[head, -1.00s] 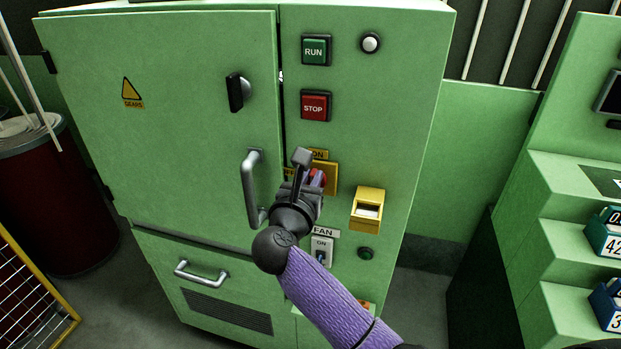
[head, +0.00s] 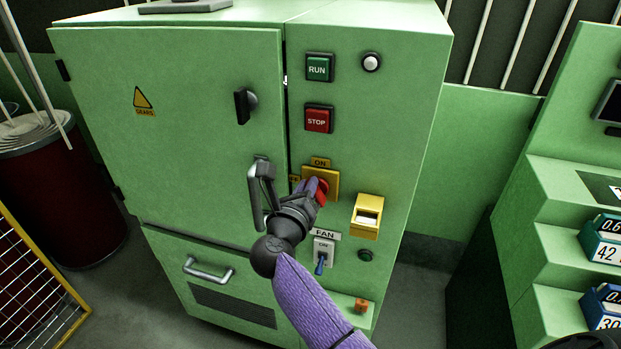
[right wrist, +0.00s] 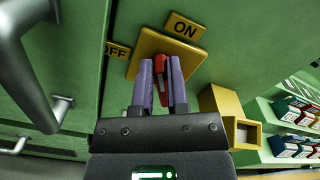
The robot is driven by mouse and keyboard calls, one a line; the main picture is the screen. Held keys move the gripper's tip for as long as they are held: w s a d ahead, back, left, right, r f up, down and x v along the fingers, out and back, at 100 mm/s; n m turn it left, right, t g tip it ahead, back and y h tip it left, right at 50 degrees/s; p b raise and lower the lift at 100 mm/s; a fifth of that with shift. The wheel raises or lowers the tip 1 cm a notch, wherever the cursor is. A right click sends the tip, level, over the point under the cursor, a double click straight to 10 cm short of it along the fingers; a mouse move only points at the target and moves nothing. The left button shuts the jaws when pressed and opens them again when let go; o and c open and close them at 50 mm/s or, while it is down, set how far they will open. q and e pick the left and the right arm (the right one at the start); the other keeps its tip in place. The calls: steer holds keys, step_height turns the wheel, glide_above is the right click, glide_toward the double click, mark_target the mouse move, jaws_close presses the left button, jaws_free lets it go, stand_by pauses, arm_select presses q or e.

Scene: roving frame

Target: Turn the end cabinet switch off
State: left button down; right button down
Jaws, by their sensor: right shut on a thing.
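The end cabinet (head: 390,130) is green and stands in front of me. Its switch is a red handle (head: 322,190) on a yellow plate, with an ON label above and an OFF label to the left, partly hidden in the head view. My right gripper (head: 311,188) is at the switch, its jaws rolled toward the left. In the right wrist view, the purple fingers of my right gripper (right wrist: 161,85) are shut on the red handle (right wrist: 160,66), one on each side. Which label the handle points at is hard to tell. My left gripper is not in view.
A grey door handle (head: 255,195) is close left of my gripper. RUN (head: 317,68) and STOP (head: 317,119) buttons are above. A yellow hooded box (head: 367,215) is to the right, and a FAN toggle (head: 320,264) is below. Shelves with bins (head: 607,245) stand far right.

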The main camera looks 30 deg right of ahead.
steer(key=n+p, duration=0.1)
steer(key=n, duration=0.3)
steer(key=f+n+p, duration=0.1)
steer(key=n, duration=0.3)
steer(key=w+a+f+n+p, duration=0.1)
steer(key=n, duration=0.2)
steer(key=shift+f+n+p, duration=0.2)
steer(key=shift+n+p, duration=0.2)
stand_by(0.4)
steer(key=c, duration=0.6)
jaws_free()
